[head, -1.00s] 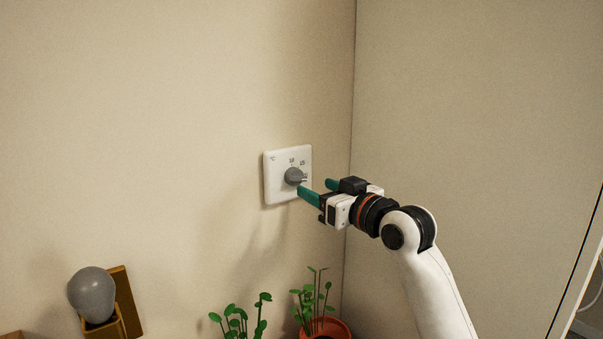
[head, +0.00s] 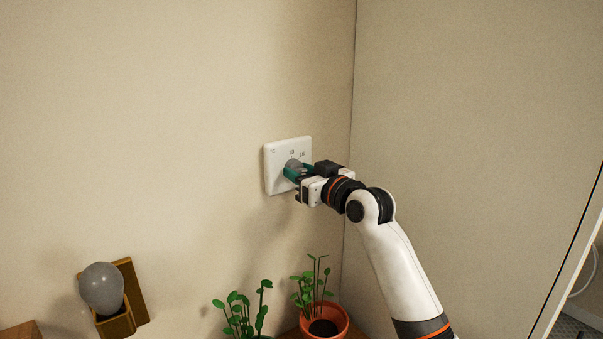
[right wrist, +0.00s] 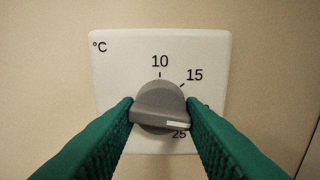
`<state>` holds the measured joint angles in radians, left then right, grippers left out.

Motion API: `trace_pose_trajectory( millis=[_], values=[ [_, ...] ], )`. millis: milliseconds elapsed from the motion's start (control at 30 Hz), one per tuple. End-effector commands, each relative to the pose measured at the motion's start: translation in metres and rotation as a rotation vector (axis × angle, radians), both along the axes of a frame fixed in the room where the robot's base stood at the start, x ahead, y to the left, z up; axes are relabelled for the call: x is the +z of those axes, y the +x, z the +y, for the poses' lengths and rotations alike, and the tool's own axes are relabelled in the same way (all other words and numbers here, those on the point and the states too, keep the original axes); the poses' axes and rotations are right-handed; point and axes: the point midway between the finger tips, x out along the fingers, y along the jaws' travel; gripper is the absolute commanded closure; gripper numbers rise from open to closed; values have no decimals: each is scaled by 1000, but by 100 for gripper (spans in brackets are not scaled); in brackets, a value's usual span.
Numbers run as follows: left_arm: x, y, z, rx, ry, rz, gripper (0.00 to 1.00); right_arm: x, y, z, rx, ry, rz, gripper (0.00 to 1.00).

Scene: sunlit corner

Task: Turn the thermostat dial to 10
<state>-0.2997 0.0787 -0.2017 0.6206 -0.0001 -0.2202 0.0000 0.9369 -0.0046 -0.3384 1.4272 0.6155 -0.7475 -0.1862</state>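The thermostat is a white square plate (head: 274,178) on the wall, marked °C, with a round grey dial (right wrist: 160,100) in its middle. In the right wrist view the 10 mark is at the top of the dial and 15 at upper right. The dial's white pointer line points right and slightly down, between the partly hidden 20 and 25. My right gripper (right wrist: 160,108) has its green fingers on the left and right sides of the dial, seemingly touching both. In the head view the gripper (head: 297,170) partly covers the dial. My left gripper is not in view.
Below stand a terracotta pot (head: 338,324) with a seedling and another green plant (head: 240,315). A grey bulb (head: 102,288) sits in a brown wooden holder (head: 134,290) at lower left. The wall corner is just right of the thermostat.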

Motion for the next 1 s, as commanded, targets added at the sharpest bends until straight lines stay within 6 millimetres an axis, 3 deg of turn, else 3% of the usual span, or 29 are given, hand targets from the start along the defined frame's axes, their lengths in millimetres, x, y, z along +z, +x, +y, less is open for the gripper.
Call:
trace_pose_trajectory(
  millis=[67,467,1000],
  values=[
    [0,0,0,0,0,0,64,0,0,0,0,0,0,87],
    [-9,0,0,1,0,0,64,-2,0,-1,-1,-65,-46,87],
    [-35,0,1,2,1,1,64,-1,1,-2,-2,-439,-316,87]
  ],
)
